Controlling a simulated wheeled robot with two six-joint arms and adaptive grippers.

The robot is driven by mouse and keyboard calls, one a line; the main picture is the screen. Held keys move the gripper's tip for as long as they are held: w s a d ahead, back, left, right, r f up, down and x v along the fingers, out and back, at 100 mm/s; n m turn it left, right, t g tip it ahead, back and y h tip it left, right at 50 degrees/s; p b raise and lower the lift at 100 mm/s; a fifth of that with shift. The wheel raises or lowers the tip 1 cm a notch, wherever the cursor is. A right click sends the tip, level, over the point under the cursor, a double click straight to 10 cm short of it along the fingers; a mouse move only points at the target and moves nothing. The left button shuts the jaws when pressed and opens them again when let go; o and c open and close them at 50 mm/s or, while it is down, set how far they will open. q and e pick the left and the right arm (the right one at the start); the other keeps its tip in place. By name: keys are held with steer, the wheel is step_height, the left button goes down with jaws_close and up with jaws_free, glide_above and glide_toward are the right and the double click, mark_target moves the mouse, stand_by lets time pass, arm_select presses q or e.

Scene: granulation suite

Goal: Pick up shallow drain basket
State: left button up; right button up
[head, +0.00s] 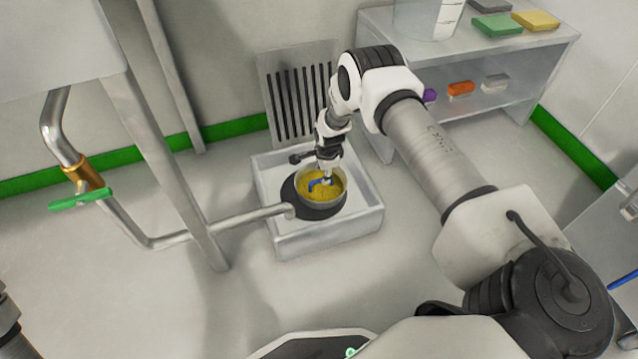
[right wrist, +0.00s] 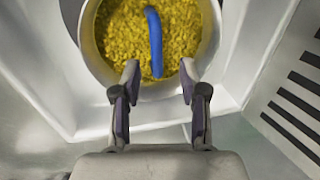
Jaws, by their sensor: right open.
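The shallow drain basket (head: 312,197) looks like a round pale cup filled with yellow granules, with a blue curved bar across it. It sits in a dark ring inside a white square basin (head: 330,243) on the floor. In the right wrist view, the basket's pale rim (right wrist: 92,62) surrounds the granules, and the blue bar (right wrist: 154,42) runs up the middle. My right gripper (right wrist: 160,76) is open, its fingertips over the near rim on either side of the bar's lower end. In the head view, my right gripper (head: 325,178) reaches down over the basket. My left gripper is not visible.
A metal pipe (head: 240,217) with a green valve handle (head: 80,200) runs to the basin from the left. A slotted panel (head: 298,92) stands behind the basin. A shelf unit (head: 520,75) with coloured items is at the back right.

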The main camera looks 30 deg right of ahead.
mark_target(321, 179)
steer(key=f+b, duration=0.2)
steer(key=f, duration=0.1)
steer(key=f+b, duration=0.2)
steer(key=shift+w+a+f, duration=0.15)
steer(key=shift+w+a, duration=0.1)
steer(key=shift+w, duration=0.1)
steer(key=shift+r, duration=0.3)
jaws_close()
